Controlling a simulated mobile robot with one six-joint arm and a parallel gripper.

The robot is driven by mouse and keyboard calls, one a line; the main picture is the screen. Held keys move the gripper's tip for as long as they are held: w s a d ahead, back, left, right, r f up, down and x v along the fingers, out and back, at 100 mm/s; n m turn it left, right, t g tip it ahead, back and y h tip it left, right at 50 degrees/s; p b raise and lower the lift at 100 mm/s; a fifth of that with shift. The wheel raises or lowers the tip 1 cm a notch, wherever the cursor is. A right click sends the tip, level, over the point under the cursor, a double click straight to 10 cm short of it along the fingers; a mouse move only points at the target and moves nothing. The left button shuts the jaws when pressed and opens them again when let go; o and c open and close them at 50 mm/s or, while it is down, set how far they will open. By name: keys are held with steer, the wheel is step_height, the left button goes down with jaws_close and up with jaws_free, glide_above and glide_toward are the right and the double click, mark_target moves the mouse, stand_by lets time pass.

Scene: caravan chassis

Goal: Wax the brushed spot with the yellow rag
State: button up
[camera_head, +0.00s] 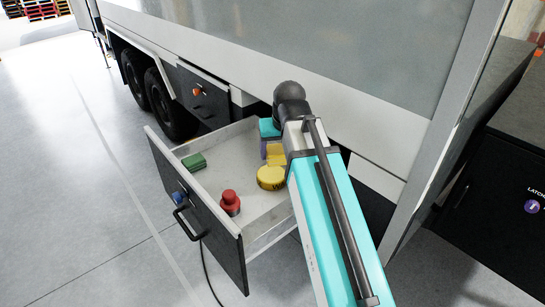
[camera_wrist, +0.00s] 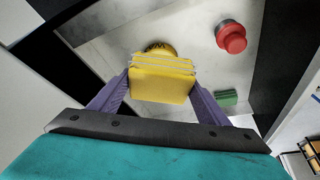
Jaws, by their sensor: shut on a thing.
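My gripper (camera_wrist: 162,92) has purple fingers shut on the yellow rag (camera_wrist: 163,85), a folded stack held between them. The rag also shows in the head view (camera_head: 275,152), where my arm partly hides the gripper. It is over the right inner side of the open drawer (camera_head: 215,178). A round yellow tin (camera_head: 270,178) with dark lettering stands in the drawer close by the rag, and in the wrist view (camera_wrist: 160,47) it is partly hidden behind the rag. I cannot make out a brushed spot on the caravan's pale side panel (camera_head: 350,55).
A red-topped round object (camera_head: 230,202) and a green block (camera_head: 194,161) lie in the drawer. A closed dark drawer (camera_head: 200,95) and wheels (camera_head: 150,95) are beyond it. A dark cabinet (camera_head: 495,190) stands at the right. Floor at the left is clear.

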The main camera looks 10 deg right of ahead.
mark_target(284, 162)
steer(key=f+b, duration=0.1)
steer(key=s+f+b, duration=0.1)
steer(key=f, duration=0.1)
steer(key=s+d+f+b, duration=0.1)
steer(key=shift+f+b, duration=0.3)
steer(key=shift+s+f, duration=0.2)
